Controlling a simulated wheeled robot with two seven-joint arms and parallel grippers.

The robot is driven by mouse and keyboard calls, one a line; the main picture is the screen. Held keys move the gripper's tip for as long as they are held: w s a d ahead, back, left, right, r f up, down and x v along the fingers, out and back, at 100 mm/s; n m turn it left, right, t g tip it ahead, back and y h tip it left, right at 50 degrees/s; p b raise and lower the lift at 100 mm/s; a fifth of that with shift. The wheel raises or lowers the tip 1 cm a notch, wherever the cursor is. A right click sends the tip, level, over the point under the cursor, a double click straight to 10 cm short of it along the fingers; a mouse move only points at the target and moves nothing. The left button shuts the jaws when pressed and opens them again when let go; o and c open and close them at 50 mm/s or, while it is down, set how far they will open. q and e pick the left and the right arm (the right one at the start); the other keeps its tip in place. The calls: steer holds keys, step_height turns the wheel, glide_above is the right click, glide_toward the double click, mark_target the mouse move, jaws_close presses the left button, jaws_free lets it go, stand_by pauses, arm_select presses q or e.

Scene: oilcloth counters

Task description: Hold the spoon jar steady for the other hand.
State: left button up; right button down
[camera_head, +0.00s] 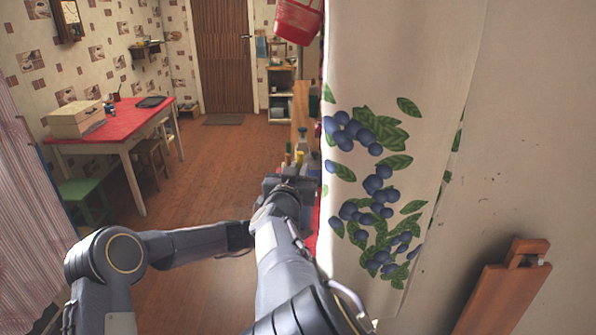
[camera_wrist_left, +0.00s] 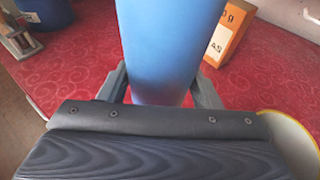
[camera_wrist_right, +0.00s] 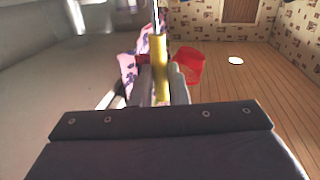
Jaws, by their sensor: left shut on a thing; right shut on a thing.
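The spoon jar (camera_wrist_left: 160,50), a smooth blue cylinder, stands between the fingers of my left gripper (camera_wrist_left: 162,90) in the left wrist view. The gripper is shut on it; its top is out of the frame. In the head view my left gripper is mostly hidden behind my right arm. My right gripper (camera_wrist_right: 162,85) is shut on a yellow-handled utensil (camera_wrist_right: 160,58) with a thin metal shaft pointing up; its far end is out of frame. In the head view my right gripper (camera_head: 288,180) is by the counter, with its fingertips hard to make out.
An orange box (camera_wrist_left: 229,32) stands right of the jar on the red oilcloth (camera_wrist_left: 80,60). Another blue object (camera_wrist_left: 45,12) is at upper left. A yellow-rimmed round thing (camera_wrist_left: 290,140) lies at lower right. A berry-printed cloth (camera_head: 400,100) hangs close on the right.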

arm_select(q)
steer(key=o, duration=0.8)
